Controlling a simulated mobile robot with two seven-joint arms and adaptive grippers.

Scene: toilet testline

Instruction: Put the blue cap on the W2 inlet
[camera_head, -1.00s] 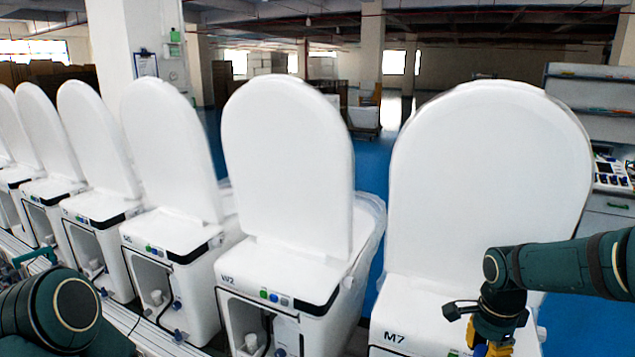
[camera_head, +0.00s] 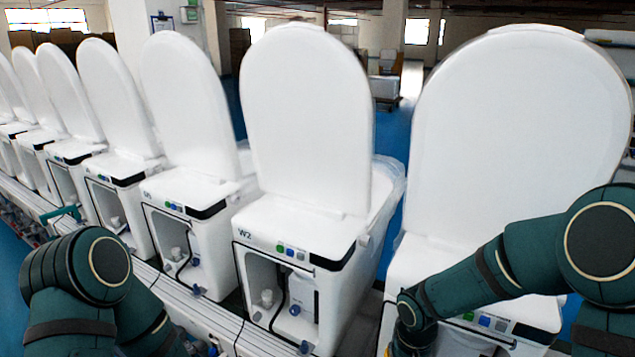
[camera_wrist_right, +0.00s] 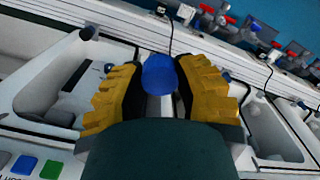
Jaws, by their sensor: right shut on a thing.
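The W2 toilet unit (camera_head: 290,222) stands in the middle of the head view, lid raised. Its open front bay shows a white fitting, a dark hose and a blue knob (camera_head: 295,310). Another blue fitting (camera_head: 305,347) sits at its lower front; I cannot tell which part is the inlet. My right gripper (camera_wrist_right: 160,88) is shut on the blue cap (camera_wrist_right: 159,74), held between its yellow fingers in the right wrist view. In the head view the right forearm reaches down before the rightmost unit, right of W2; its fingers are largely cut off. My left gripper is out of view.
More white toilet units (camera_head: 185,185) stand in a row to the left. The rightmost unit (camera_head: 520,130) is partly behind my right arm. In the right wrist view, a rail carries several red and blue valves (camera_wrist_right: 250,25). A dark cable crosses near the fingers.

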